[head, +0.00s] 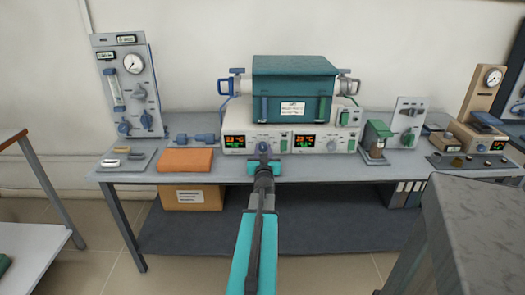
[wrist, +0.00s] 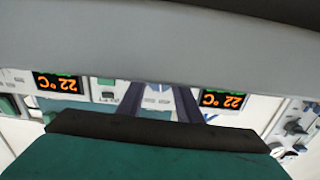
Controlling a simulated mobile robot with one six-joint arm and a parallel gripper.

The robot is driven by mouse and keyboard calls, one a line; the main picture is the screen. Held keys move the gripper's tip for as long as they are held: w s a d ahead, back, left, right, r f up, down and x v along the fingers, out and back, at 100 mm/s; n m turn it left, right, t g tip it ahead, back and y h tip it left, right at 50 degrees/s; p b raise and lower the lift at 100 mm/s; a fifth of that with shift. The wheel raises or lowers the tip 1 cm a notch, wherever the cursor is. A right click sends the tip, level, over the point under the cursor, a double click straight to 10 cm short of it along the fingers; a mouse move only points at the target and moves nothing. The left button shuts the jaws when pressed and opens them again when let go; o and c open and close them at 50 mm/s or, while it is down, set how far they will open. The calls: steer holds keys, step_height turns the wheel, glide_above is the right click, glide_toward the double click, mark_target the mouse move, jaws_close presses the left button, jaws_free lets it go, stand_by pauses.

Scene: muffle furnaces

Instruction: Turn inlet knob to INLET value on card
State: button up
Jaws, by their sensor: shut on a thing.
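The furnace (head: 295,80) has a teal box body on a white control base. The base front (head: 235,141) carries two lit displays, each with a round knob to its right. My gripper (head: 263,150) is at the left of these knobs (head: 263,146), shut on it, and covers most of it. In the wrist view, the two dark fingers (wrist: 160,101) reach to the panel between two orange 22 °C displays, and the held knob is mostly hidden. A white card (head: 292,108) is on the teal front; its text is too small to read. I cannot tell which knob is labelled inlet.
A grey panel (head: 129,85) with a gauge and blue knobs stands at the left. An orange block (head: 187,160) lies on the bench. A small green-topped device (head: 377,138) and a white valve panel (head: 408,122) stand right. A grey surface (head: 480,220) fills the near right.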

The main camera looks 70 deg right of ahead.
steer(key=m+p, duration=0.3)
steer(key=shift+s+d+r, duration=0.15)
steer(key=shift+d+r, duration=0.05)
steer(key=shift+r, duration=0.05)
steer(key=shift+f+m+p, duration=0.15)
steer(key=shift+m+p, duration=0.25)
steer(key=shift+m, duration=0.6)
steer(key=shift+s, duration=0.1)
steer(key=o, duration=1)
steer(key=shift+f, duration=0.1)
steer(key=shift+o, duration=0.2)
steer(key=shift+a, duration=0.25)
